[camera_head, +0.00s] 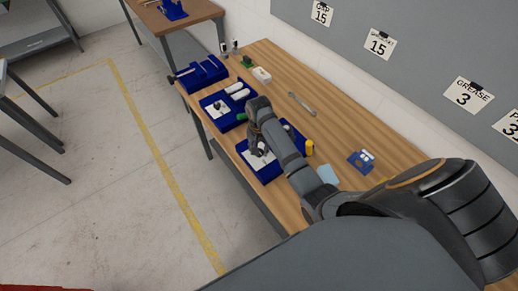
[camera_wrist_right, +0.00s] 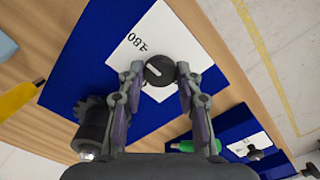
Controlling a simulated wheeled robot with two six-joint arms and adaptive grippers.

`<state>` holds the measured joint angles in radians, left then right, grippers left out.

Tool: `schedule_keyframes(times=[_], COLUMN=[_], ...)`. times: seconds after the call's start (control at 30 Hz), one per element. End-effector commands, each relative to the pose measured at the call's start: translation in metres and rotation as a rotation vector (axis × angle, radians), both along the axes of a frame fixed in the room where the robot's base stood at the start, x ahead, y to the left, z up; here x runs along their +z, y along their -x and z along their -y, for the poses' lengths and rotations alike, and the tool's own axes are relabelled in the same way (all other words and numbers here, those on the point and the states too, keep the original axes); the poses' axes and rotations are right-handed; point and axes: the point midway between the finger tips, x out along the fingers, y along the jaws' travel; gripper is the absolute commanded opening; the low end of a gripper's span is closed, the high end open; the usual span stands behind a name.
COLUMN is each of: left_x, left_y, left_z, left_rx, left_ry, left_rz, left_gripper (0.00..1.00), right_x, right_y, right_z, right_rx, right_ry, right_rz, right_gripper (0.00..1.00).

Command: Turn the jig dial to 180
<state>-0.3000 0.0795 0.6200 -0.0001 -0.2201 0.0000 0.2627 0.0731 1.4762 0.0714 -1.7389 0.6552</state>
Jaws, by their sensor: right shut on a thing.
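The jig dial (camera_wrist_right: 159,70) is a round black knob with a pale pointer mark, on a white plate (camera_wrist_right: 185,35) of a blue jig (camera_wrist_right: 75,75). The printed 180 (camera_wrist_right: 137,42) shows beside the knob, up and left of it in the right wrist view; the pointer does not clearly line up with it. My right gripper (camera_wrist_right: 160,72) is shut on the knob, one fingertip on each side. In the head view the blue jig (camera_head: 265,175) lies under my right gripper (camera_head: 257,146), and the arm hides part of it. My left gripper is not in view.
A second blue jig (camera_head: 213,118) with a white plate and a blue tray (camera_head: 200,73) stand farther along the bench. A yellow object (camera_head: 309,148) is close to my right arm. A wrench (camera_head: 301,103) lies on the wooden bench, with bare wood around it.

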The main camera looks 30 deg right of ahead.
Motion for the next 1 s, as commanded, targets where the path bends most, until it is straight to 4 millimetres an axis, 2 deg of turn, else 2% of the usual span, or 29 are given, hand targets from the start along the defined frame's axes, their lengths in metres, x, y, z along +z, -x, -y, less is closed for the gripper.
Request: schedule_keyframes(times=[0.17,0.2,0.37,0.7,1.0], left_x=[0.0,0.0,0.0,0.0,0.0], left_y=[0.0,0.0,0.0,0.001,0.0], left_z=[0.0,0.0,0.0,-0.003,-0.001], left_rx=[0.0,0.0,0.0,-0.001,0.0], left_ry=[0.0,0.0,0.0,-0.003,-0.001], left_rz=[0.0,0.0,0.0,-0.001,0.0], left_gripper=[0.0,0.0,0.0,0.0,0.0], right_x=[0.0,0.0,0.0,0.005,0.058], right_y=[0.0,0.0,0.0,-0.001,-0.001], right_z=[0.0,0.0,0.0,0.0,0.0], right_rx=[-0.001,-0.001,0.0,0.001,0.0], right_ry=[0.0,0.0,-0.001,0.0,0.0], right_rz=[0.001,0.001,0.001,0.001,0.004], right_gripper=[0.03,0.36,0.58,0.58,0.58])
